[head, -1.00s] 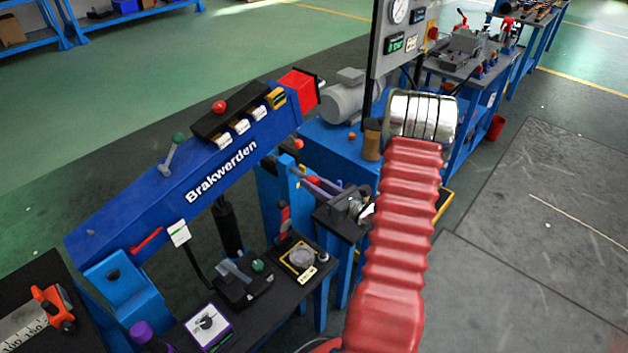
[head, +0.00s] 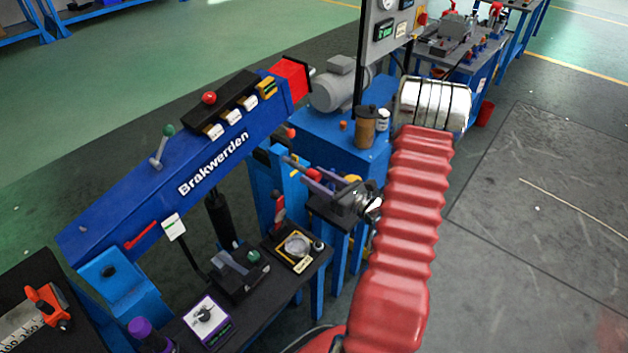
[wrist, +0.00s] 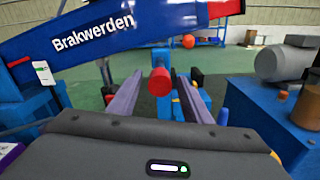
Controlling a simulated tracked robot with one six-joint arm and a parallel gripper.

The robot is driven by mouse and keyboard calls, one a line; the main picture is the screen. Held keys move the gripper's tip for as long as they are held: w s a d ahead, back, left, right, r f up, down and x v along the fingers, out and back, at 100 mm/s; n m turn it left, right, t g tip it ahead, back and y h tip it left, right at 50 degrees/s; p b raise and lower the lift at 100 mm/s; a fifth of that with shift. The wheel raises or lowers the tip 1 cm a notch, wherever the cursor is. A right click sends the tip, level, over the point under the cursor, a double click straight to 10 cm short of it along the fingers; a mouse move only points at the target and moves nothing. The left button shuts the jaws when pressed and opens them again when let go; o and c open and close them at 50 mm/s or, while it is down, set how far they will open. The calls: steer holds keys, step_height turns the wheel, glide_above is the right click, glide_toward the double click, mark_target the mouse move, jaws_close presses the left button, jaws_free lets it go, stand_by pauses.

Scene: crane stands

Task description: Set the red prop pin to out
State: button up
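In the wrist view the red prop pin (wrist: 160,82) shows as a short red cylinder with its round end toward me. It lies between the two purple-grey fingers of my gripper (wrist: 157,92), with visible gaps on both sides. The fingers are open and do not touch it. In the head view my gripper (head: 298,170) points left at the blue post under the boom. A small red patch (head: 296,174) at the fingertips may be the pin; it is mostly hidden there.
The blue Brakwerden boom (head: 217,162) slopes above and left of my gripper. A bench (head: 265,300) with controls stands below left. A grey motor (head: 335,85) on a blue cabinet is behind. Open floor lies right.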

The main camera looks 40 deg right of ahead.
steer(key=shift+s+d, duration=0.15)
steer(key=shift+s, duration=0.2)
steer(key=s+d, duration=0.2)
steer(key=s, duration=1)
steer(key=shift+s, duration=0.4)
steer(key=shift+d, duration=0.15)
steer(key=shift+s, duration=0.15)
